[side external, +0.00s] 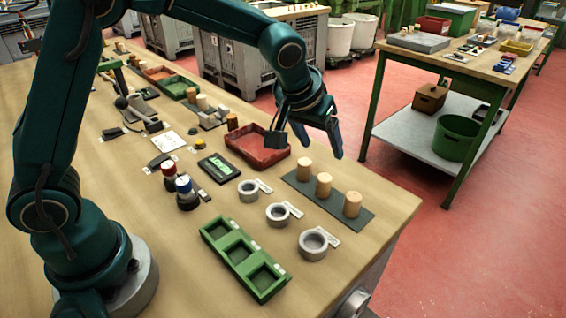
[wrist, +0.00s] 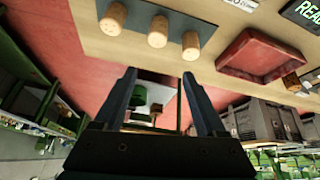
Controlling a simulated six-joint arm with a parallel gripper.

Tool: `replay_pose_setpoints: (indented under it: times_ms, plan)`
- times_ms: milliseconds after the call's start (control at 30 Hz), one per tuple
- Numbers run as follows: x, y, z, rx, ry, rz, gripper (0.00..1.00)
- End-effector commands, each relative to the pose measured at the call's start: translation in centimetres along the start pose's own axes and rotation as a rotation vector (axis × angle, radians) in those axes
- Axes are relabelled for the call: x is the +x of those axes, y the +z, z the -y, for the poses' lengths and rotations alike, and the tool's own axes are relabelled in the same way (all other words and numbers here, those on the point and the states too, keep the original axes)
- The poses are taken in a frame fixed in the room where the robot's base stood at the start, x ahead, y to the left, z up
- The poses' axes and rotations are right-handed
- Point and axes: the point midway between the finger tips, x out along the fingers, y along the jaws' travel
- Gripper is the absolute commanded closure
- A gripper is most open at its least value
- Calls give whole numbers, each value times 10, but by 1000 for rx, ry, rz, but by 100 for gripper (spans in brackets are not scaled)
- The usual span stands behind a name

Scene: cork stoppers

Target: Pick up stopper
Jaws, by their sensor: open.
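Three cork stoppers stand upright in a row on a dark grey mat (side external: 300,184): a far one (side external: 304,168), a middle one (side external: 323,184) and a near one (side external: 352,204). In the wrist view they show at the top as a left one (wrist: 113,18), a middle one (wrist: 158,31) and a right one (wrist: 190,46). My gripper (side external: 307,152) is open and empty. It hangs above the table near the far end of the row, apart from the stoppers. In the wrist view its two fingers (wrist: 160,78) point up toward the row with nothing between them.
A red tray (side external: 240,140) lies just left of the row and shows in the wrist view (wrist: 235,74). Grey rings (side external: 313,243) and a green three-compartment tray (side external: 262,284) stand nearer. The table edge runs close to the mat's right side.

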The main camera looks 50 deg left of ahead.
Motion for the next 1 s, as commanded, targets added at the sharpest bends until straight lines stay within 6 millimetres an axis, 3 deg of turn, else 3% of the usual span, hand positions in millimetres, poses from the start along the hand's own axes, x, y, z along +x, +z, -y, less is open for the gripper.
replay_pose_setpoints:
  times_ms: [100,233,600,1000]
  plan:
    - [27,16,-6,32,-15,58,27]
    - [40,29,-8,48,-25,99,27]
    - [78,36,-7,52,-26,107,27]
    - [91,36,-7,53,-25,104,27]
